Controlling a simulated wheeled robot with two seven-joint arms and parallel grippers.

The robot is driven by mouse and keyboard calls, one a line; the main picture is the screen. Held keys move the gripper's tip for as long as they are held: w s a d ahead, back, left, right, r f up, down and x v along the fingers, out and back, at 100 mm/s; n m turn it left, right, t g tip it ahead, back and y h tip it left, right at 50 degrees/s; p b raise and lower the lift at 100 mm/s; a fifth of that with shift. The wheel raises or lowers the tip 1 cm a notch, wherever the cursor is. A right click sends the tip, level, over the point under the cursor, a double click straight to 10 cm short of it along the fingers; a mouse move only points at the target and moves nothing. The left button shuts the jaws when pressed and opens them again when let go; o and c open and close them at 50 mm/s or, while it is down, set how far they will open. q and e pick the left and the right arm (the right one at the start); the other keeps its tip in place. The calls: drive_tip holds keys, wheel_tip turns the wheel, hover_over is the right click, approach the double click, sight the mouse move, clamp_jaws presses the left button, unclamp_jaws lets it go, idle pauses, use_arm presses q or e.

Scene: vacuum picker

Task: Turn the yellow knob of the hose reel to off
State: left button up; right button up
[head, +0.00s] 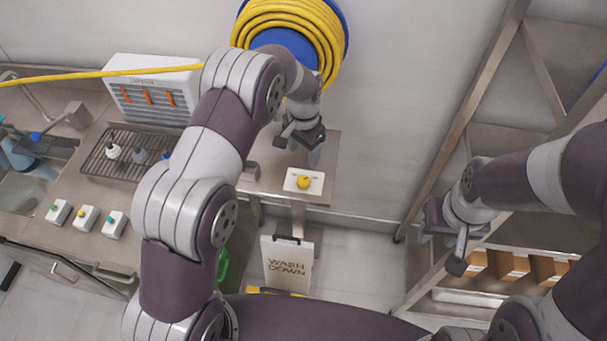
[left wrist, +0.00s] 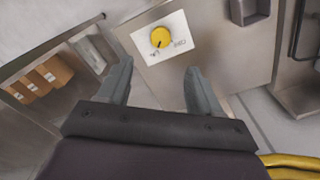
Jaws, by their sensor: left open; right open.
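The yellow knob (head: 304,182) sits on a white plate (head: 290,184) on the counter's right end, below the blue hose reel (head: 284,43) wound with yellow hose. In the left wrist view the knob (left wrist: 160,37) has a dark pointer mark aimed toward its lower left; the small labels on the plate are too blurred to read. My left gripper (head: 302,146) is open and empty, just behind and above the knob, apart from it. In the left wrist view its fingers (left wrist: 158,85) are spread with the knob beyond the tips. My right gripper (head: 440,250) is open and empty near the shelf rack.
A yellow hose (head: 100,75) stretches left past a white box with orange strips (head: 150,95). A wire rack (head: 125,160) holds small bottles. A "WASH DOWN" sign (head: 287,265) stands below the counter. A metal shelf rack (head: 460,120) with cardboard boxes (head: 513,266) is at the right.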

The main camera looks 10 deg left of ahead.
sight(304, 180)
use_arm(q)
wheel_tip(304, 180, down, 12)
drive_tip(key=p, duration=0.4)
drive_tip(key=shift+r, duration=0.2)
drive_tip(key=shift+w+f, duration=0.15)
drive_tip(key=shift+f, duration=0.25)
drive_tip(key=c, duration=1)
drive_tip(key=shift+c, duration=0.2)
